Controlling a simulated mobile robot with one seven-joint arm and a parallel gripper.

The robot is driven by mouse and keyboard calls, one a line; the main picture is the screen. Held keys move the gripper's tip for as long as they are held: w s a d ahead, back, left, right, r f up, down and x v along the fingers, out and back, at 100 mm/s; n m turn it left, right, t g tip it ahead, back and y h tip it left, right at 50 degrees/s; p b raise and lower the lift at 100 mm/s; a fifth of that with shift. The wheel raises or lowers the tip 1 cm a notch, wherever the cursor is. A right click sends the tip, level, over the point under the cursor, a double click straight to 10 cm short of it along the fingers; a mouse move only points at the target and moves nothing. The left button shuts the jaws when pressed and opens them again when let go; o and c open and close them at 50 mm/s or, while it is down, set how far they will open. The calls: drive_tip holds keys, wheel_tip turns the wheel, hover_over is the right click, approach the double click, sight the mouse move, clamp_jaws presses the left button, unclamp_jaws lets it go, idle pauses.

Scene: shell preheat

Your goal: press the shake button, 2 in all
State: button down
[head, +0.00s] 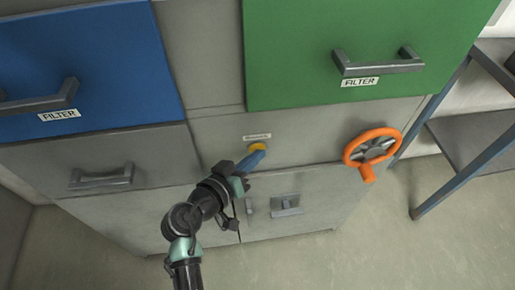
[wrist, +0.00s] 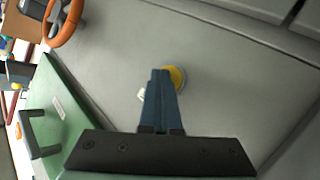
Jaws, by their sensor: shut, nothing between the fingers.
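The shake button is a round yellow button (head: 257,147) on the grey cabinet front, under a small white label (head: 257,136) too small to read. My gripper (head: 254,157) is shut and empty, with its blue fingertips at the button. In the wrist view the closed fingers (wrist: 160,75) overlap the left part of the yellow button (wrist: 179,77) and hide it. I cannot tell whether the tips touch the button or stop just short of it.
An orange handwheel (head: 372,149) sticks out to the right of the button. A green door (head: 300,50) with a handle is above, and a blue door (head: 90,60) is at the upper left. A grey drawer handle (head: 102,177) is at the left. A blue-framed shelf (head: 450,130) stands at the right.

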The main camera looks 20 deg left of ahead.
drive_tip(key=shift+s, duration=0.1)
drive_tip(key=shift+s+d, duration=0.45)
drive_tip(key=shift+s, duration=0.15)
drive_tip(key=s+d, duration=0.2)
drive_tip(key=s+p, duration=0.1)
drive_tip(key=s, duration=0.1)
drive_tip(key=shift+s+d, duration=0.1)
drive_tip(key=shift+d, duration=0.3)
idle(0.8)
